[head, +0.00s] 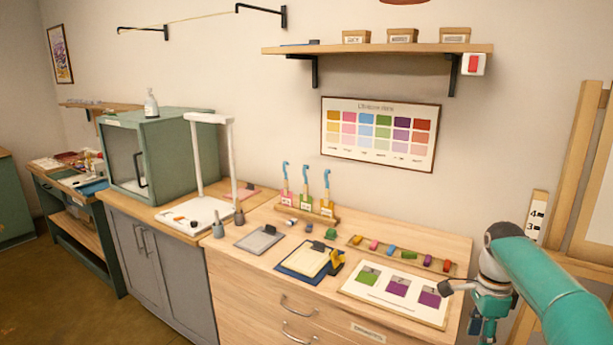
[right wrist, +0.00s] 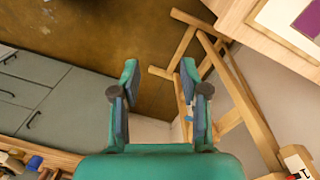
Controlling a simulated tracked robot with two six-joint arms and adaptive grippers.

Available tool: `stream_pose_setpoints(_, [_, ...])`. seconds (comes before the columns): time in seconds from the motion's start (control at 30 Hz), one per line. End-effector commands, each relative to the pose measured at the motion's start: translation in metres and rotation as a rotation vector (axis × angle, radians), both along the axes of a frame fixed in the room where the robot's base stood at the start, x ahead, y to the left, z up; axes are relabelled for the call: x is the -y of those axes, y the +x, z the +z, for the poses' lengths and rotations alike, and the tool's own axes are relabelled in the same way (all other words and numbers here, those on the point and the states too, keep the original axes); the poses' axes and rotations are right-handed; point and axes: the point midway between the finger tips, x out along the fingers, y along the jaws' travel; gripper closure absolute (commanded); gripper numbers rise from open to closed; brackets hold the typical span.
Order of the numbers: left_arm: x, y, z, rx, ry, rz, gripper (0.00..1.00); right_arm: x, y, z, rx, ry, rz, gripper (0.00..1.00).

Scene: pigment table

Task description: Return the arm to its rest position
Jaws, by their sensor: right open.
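My right arm (head: 545,270) comes in from the lower right in the head view, beside the right end of the wooden pigment table (head: 250,285). My right gripper (right wrist: 160,82) is open in the right wrist view, with nothing between its fingers. It points down towards the brown floor, clear of the table top. In the head view its fingers are small and partly hard to make out. My left arm and gripper are not in view.
A white board with colour squares (head: 375,306) lies near the table's right end, close to my right arm. A wooden easel (head: 577,160) stands at the right; its legs (right wrist: 226,85) show beyond the gripper. A wall shelf (head: 380,49) hangs above.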

Motion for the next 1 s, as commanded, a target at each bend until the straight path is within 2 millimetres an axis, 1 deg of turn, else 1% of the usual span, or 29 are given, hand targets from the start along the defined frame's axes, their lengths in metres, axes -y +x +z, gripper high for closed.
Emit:
stream_pose_setpoints(0.03, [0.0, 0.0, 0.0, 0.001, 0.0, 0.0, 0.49, -0.005, -0.004, -0.012, -0.033, 0.008, 0.012, 0.55])
stream_pose_setpoints(0.17, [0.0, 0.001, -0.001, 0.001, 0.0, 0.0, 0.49, -0.018, -0.016, -0.037, -0.105, 0.028, 0.038, 0.55])
stream_pose_setpoints(0.27, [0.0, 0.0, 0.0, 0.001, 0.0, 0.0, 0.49, -0.03, -0.026, -0.06, -0.156, 0.048, 0.066, 0.55])
stream_pose_setpoints(0.37, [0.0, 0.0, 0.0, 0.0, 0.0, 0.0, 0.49, -0.044, -0.036, -0.088, -0.198, 0.073, 0.109, 0.55])
stream_pose_setpoints(0.47, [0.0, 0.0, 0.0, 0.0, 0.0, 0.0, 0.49, -0.062, -0.051, -0.121, -0.235, 0.112, 0.172, 0.55])
stream_pose_setpoints(0.57, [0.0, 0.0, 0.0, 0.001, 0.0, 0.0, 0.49, -0.087, -0.074, -0.163, -0.267, 0.169, 0.273, 0.55])
stream_pose_setpoints(0.6, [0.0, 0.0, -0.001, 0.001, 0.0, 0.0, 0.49, -0.099, -0.086, -0.181, -0.273, 0.2, 0.322, 0.55])
stream_pose_setpoints(0.67, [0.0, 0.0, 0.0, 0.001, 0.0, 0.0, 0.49, -0.119, -0.108, -0.21, -0.277, 0.252, 0.407, 0.55])
stream_pose_setpoints(0.7, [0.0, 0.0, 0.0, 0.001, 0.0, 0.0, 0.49, -0.133, -0.125, -0.228, -0.273, 0.289, 0.467, 0.55])
stream_pose_setpoints(0.77, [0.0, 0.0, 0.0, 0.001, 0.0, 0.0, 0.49, -0.154, -0.152, -0.251, -0.257, 0.345, 0.555, 0.55])
stream_pose_setpoints(0.8, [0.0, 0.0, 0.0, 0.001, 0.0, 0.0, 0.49, -0.167, -0.171, -0.265, -0.243, 0.381, 0.616, 0.55])
stream_pose_setpoints(0.87, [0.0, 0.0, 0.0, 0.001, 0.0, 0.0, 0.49, -0.186, -0.2, -0.283, -0.209, 0.431, 0.705, 0.55])
stream_pose_setpoints(0.9, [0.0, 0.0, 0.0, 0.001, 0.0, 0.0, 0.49, -0.198, -0.22, -0.292, -0.181, 0.459, 0.764, 0.55])
stream_pose_setpoints(0.97, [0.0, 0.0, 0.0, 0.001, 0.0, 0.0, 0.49, -0.214, -0.249, -0.303, -0.131, 0.494, 0.858, 0.55])
stream_pose_setpoints(1.0, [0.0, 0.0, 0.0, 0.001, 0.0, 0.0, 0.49, -0.223, -0.268, -0.308, -0.091, 0.511, 0.921, 0.55])
